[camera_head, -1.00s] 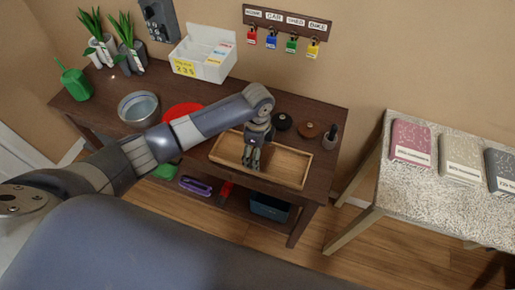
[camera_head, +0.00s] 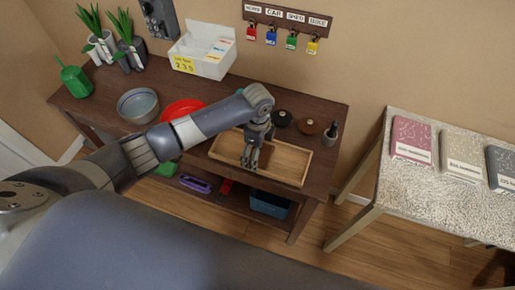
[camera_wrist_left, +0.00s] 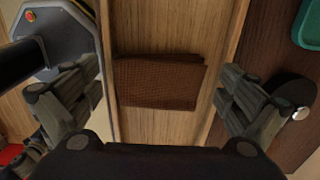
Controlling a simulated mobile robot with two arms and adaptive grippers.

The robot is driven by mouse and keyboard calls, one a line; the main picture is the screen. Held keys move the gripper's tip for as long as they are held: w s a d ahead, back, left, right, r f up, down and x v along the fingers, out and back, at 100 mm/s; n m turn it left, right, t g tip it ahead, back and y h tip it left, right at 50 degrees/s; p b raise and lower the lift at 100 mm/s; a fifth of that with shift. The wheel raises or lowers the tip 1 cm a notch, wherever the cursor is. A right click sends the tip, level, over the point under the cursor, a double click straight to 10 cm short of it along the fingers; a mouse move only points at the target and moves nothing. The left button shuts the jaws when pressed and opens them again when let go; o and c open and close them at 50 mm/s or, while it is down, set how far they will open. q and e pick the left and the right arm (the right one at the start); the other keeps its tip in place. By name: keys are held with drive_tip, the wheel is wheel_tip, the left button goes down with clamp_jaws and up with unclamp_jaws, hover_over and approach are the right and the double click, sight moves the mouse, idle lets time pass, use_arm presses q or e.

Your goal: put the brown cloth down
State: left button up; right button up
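The brown cloth (camera_wrist_left: 160,81) lies folded on the floor of the wooden tray in the left wrist view. In the head view a small brown patch of the cloth (camera_head: 266,151) shows beside my fingers, the rest hidden by them. The light wooden tray (camera_head: 290,163) sits on the dark brown table. My left gripper (camera_head: 250,163) is above the tray, pointing down. In the left wrist view its fingers (camera_wrist_left: 160,100) are wide apart, one on each side of the cloth, with visible gaps to it. My right gripper is not in view.
A red plate (camera_head: 183,108), a metal bowl (camera_head: 138,105) and a white box (camera_head: 203,50) stand left of and behind the tray.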

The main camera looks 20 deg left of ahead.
use_arm(q)
drive_tip(key=shift+r, duration=0.1)
drive_tip(key=shift+r, duration=0.45)
wheel_tip(320, 180, up, 12)
drive_tip(key=b, duration=0.1)
drive_tip(key=shift+r, duration=0.15)
drive_tip(key=shift+s, duration=0.1)
